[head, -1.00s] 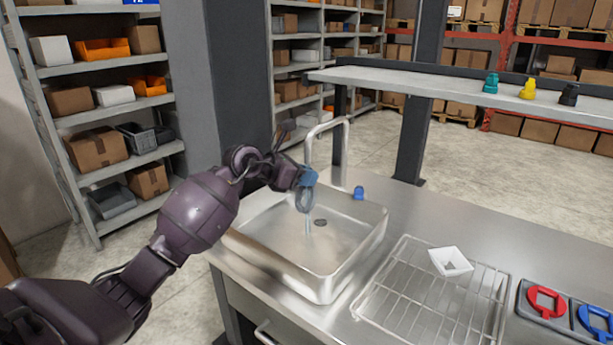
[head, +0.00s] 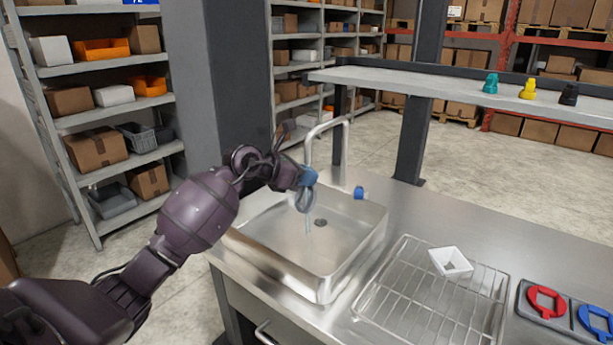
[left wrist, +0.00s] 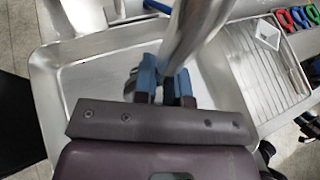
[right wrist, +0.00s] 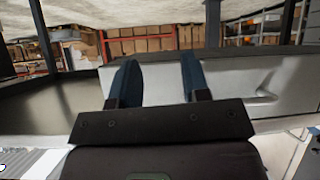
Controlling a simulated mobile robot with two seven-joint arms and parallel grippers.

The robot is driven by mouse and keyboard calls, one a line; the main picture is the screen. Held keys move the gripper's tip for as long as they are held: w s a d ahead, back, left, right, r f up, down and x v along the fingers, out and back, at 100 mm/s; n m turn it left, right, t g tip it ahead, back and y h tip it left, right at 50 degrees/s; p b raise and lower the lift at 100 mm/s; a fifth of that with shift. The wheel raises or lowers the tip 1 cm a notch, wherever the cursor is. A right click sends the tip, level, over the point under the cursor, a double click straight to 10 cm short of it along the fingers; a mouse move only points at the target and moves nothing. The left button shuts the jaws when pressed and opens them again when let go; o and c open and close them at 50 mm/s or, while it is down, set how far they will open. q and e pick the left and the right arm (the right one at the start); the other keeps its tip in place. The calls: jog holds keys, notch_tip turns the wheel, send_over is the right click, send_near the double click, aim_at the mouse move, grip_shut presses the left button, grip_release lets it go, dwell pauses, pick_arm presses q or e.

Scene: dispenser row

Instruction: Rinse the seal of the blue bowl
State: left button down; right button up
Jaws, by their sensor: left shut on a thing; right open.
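My left gripper (head: 305,181) is over the sink (head: 345,265), just below and beside the tap spout. It is shut on a blue-grey thing (head: 304,201) that looks like a loop hanging down; its exact shape is hard to tell. A faint thin streak like water runs below it into the basin. In the left wrist view the tap pipe (left wrist: 195,30) hides much of the space near the blue fingertips (left wrist: 165,80). No blue bowl can be made out for sure. My right gripper (right wrist: 155,80) is open and empty, facing a pale metal front.
A small blue knob-like piece (head: 359,192) is at the sink's back rim. Teal, yellow and black pieces stand on the shelf (head: 450,88).

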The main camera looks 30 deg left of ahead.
jog(key=shift+r, duration=0.15)
dwell(0.4)
pick_arm(q)
jog(key=shift+s+a+r+p, duration=0.1)
jog(key=shift+s+r+p, duration=0.2)
jog(key=shift+s+p, duration=0.25)
jog(key=s+r+p, duration=0.1)
jog(key=s+p, duration=0.2)
jog(key=s, duration=0.5)
jog(key=shift+a, duration=0.3)
pick_arm(e)
notch_tip(320, 180, up, 6)
jog(key=w, duration=0.1)
jog(key=shift+w+t, duration=0.25)
jog(key=shift+t, duration=0.15)
jog(key=shift+s+a, duration=0.1)
